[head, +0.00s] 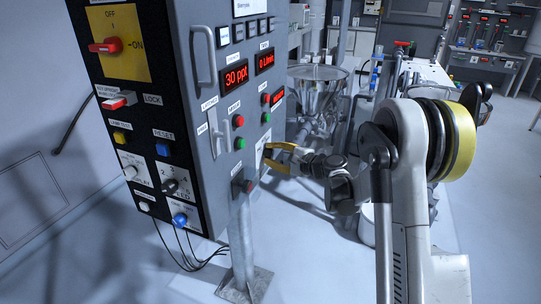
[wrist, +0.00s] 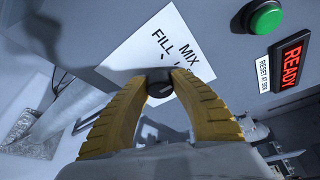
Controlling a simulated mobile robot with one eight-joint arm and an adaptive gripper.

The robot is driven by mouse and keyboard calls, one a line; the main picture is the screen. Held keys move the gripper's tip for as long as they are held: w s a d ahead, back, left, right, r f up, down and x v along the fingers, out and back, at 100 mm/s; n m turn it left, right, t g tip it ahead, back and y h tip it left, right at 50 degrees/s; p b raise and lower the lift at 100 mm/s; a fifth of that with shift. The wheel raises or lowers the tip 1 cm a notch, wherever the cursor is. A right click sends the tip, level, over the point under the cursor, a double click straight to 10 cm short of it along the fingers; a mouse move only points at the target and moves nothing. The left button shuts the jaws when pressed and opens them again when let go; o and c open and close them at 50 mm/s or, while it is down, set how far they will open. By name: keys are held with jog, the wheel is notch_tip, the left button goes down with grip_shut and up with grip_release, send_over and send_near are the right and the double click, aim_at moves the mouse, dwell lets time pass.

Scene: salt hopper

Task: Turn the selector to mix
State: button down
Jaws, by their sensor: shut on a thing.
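The selector (wrist: 159,89) is a small black knob on a white label plate (wrist: 150,42) with the words MIX and FILL. In the wrist view my gripper (wrist: 159,82) has its two yellow fingers closed around the knob, one on each side. Part of the lettering is hidden behind the fingers and knob. I cannot tell which word the knob points at. In the head view my gripper (head: 268,153) touches the lower right face of the grey cabinet (head: 218,163), and the knob is hidden there.
A green button (wrist: 265,17) and a red READY display (wrist: 291,61) lie close to the plate. The cabinet's black side panel (head: 125,148) carries a red switch (head: 106,46) and several buttons. A steel hopper (head: 318,88) stands behind. A post (head: 242,245) supports the cabinet.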

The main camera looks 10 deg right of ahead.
dwell(0.4)
jog(key=c, duration=1.1)
grip_release()
jog(key=shift+o, duration=0.2)
jog(key=v, duration=1.2)
